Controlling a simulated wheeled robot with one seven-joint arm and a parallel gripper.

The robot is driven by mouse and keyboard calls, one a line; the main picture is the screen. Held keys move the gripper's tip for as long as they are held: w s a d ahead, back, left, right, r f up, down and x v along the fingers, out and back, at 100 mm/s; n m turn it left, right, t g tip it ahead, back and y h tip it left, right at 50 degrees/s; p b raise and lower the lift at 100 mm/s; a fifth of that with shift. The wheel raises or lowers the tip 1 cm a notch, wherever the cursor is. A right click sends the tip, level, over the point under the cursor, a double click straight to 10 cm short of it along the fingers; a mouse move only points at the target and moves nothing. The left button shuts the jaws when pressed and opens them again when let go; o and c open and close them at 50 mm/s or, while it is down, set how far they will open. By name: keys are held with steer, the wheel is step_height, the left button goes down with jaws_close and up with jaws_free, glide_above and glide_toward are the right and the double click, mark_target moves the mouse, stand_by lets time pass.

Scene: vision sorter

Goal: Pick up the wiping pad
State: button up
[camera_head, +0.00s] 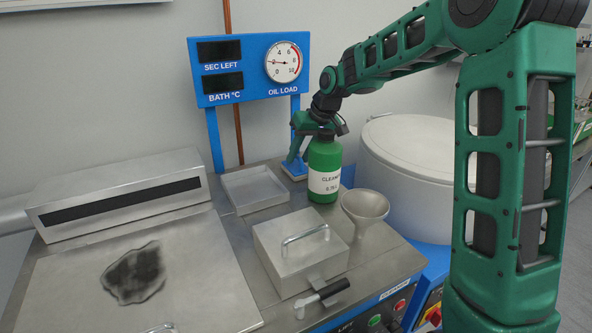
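A small blue block with green above it (295,171), which looks like the wiping pad, sits at the back of the steel worktop, just left of the green cleaner bottle (323,158). The bottle stands upright with a white label and partly covers the area behind it. My gripper (317,128) points down at the top of the bottle, close to the pad. Green finger parts show left and right of the bottle's top. The fingertips are not clear, and I cannot tell whether they touch the pad or the bottle.
A shallow metal tray (254,202) lies left of the bottle, and a metal funnel (365,209) stands to its right. A lidded steel box (300,250) is in front. A dark stain (135,273) marks the left steel plate. A blue display panel (250,68) rises behind.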

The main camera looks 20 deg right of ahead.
mark_target(299, 157)
jaws_close()
steer(key=shift+r, duration=0.9)
steer(key=r, duration=0.2)
steer(key=shift+a+r, duration=0.2)
steer(key=shift+r, duration=0.2)
steer(key=s+a+r, duration=0.2)
steer(key=a+r, duration=0.4)
steer(key=a, duration=0.5)
steer(key=shift+r, duration=0.25)
steer(key=shift+s+a, duration=0.1)
steer(key=shift+a, duration=0.05)
